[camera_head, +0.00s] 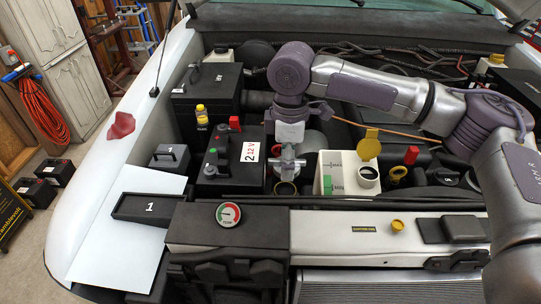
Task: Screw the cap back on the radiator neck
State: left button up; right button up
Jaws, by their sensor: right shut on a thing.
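My right gripper (287,166) points straight down over the engine bay, between the battery marked 12 V and the white reservoir. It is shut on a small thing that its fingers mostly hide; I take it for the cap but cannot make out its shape. Right below the fingertips is a round, dark opening with a brassy rim (286,188), which looks like the radiator neck. I cannot tell whether the held thing touches this rim. My left gripper is not in view.
The battery (221,172) stands close left of the gripper. The white reservoir (335,183), with its yellow lid (369,145) up, is close right. In front are a round gauge (228,214) and a small yellow knob (397,226). A white sheet (118,235) covers the left fender.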

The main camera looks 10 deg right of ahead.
aim_at(286, 190)
jog(key=shift+d+f, duration=0.15)
jog(key=shift+f, duration=0.25)
jog(key=shift+f+b, duration=0.3)
jog(key=shift+b, duration=0.15)
jog(key=f+b, duration=0.3)
jog(key=b, duration=0.1)
jog(key=shift+a+f, duration=0.2)
jog(key=shift+f+p, duration=0.1)
jog(key=shift+p, duration=0.25)
jog(key=shift+f, duration=0.55)
pick_arm(q)
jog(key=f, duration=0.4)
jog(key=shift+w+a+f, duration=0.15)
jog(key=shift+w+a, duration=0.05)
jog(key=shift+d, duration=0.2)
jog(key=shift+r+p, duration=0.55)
jog(key=shift+p, duration=0.1)
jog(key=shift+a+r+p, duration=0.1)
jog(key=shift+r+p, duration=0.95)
pick_arm(e)
jog(key=shift+f, duration=0.65)
